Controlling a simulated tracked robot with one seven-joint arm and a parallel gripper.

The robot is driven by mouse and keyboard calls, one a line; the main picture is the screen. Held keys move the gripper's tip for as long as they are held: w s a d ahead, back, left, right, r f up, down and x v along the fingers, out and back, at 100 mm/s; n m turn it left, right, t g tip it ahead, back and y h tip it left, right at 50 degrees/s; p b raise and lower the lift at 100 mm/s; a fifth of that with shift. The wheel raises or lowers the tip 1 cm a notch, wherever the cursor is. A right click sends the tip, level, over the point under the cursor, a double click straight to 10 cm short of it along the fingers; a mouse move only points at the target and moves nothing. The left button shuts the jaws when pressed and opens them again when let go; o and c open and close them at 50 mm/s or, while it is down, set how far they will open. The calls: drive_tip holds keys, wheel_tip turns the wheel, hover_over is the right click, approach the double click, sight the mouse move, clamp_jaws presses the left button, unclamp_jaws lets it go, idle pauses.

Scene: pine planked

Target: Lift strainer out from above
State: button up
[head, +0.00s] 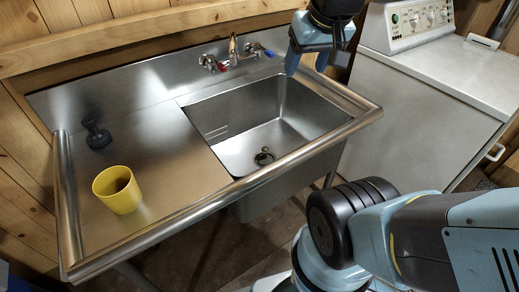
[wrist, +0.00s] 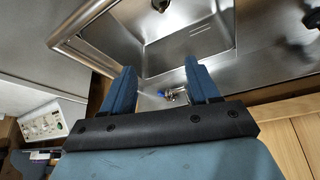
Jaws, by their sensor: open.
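The sink basin (head: 297,108) is sunk into the right part of a steel counter. A small dark round piece, seemingly the strainer (head: 264,157), sits at the drain in the basin floor. It also shows at the top edge of the wrist view (wrist: 160,4), partly cut off. It is too small to tell its parts. My gripper (head: 306,68) is open and empty, high over the back right of the basin, well apart from the strainer. In the wrist view its two blue fingers (wrist: 161,66) stand apart with the basin and tap behind them.
A yellow cup (head: 118,190) and a black stopper-like piece (head: 97,135) stand on the left drainboard. The tap (head: 234,50) with red and blue handles rises at the back wall. A white washing machine (head: 440,85) stands right of the sink. The basin looks otherwise empty.

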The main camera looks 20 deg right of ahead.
drive_tip(key=w+f+m+g, duration=0.1)
drive_tip(key=w+f, duration=0.5)
drive_tip(key=w, duration=0.4)
drive_tip(key=m+g, duration=0.2)
drive_tip(key=g, duration=0.2)
hover_over(265, 149)
wheel_tip(265, 149, down, 31)
wheel_tip(265, 149, down, 10)
drive_tip(key=shift+r, duration=0.25)
drive_tip(key=shift+w+f, duration=0.1)
drive_tip(key=shift+f, duration=2.5)
clamp_jaws()
